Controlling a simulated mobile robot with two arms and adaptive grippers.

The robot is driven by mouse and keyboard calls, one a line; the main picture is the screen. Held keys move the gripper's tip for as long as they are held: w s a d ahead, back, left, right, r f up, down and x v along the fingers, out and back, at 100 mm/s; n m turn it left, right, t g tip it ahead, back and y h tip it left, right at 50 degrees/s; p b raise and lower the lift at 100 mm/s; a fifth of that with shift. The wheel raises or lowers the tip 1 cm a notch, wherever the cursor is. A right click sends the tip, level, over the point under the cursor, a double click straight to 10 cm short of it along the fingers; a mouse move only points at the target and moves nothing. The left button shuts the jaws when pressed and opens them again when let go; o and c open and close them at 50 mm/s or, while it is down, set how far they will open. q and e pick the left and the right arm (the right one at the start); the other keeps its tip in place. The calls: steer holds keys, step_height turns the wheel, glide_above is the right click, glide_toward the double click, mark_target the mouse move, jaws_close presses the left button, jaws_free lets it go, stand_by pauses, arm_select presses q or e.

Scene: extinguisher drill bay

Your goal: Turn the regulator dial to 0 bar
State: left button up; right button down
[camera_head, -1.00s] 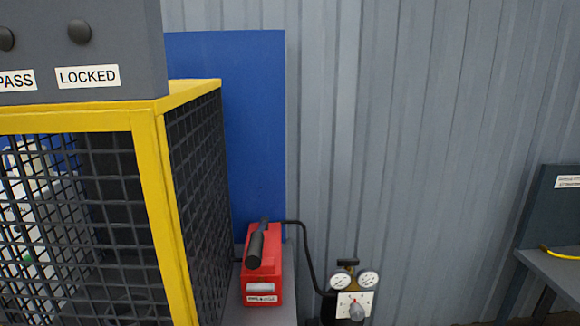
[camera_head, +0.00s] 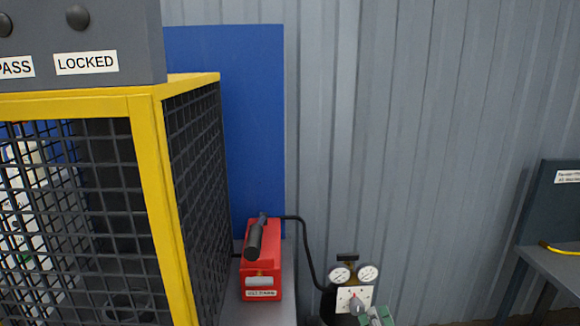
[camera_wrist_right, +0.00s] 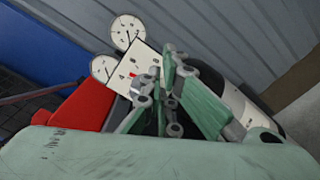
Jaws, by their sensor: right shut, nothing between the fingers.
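The regulator has two round white gauges, a left one (camera_head: 339,275) and a right one (camera_head: 368,273), above a pale dial plate (camera_head: 344,295). A grey dial knob (camera_head: 355,301) sits on the plate. The plate also shows in the right wrist view (camera_wrist_right: 146,58), with printed numbers and a small red mark. My right gripper (camera_head: 376,314) is green, shut and empty. In the head view it is at the bottom edge, just right of and below the knob.
A red box with a black handle (camera_head: 262,275) stands left of the regulator, joined by a black hose (camera_head: 304,250). A yellow-framed mesh cage (camera_head: 158,190) fills the left. A grey bench (camera_head: 553,265) stands at the right. The space before the wall between is open.

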steer(key=shift+w+a+r, duration=0.2)
steer(key=shift+a+r, duration=0.05)
steer(key=shift+r, duration=0.4)
steer(key=shift+r+p, duration=0.2)
steer(key=shift+p, duration=0.1)
steer(key=shift+s+a+r+p, duration=0.1)
steer(key=shift+a+r+p, duration=0.2)
steer(key=shift+r+p, duration=0.3)
steer(key=shift+s+a+r+p, duration=0.1)
steer(key=shift+a+r+p, duration=0.2)
steer(key=shift+r+p, duration=0.25)
steer(key=shift+a, duration=0.2)
steer(key=shift+p, duration=0.35)
steer(key=s, duration=0.1)
steer(key=s+p, duration=0.1)
steer(key=s, duration=0.1)
steer(key=s+d, duration=0.1)
steer(key=s, duration=0.1)
steer(key=shift+s+f, duration=0.25)
steer(key=shift+f, duration=0.05)
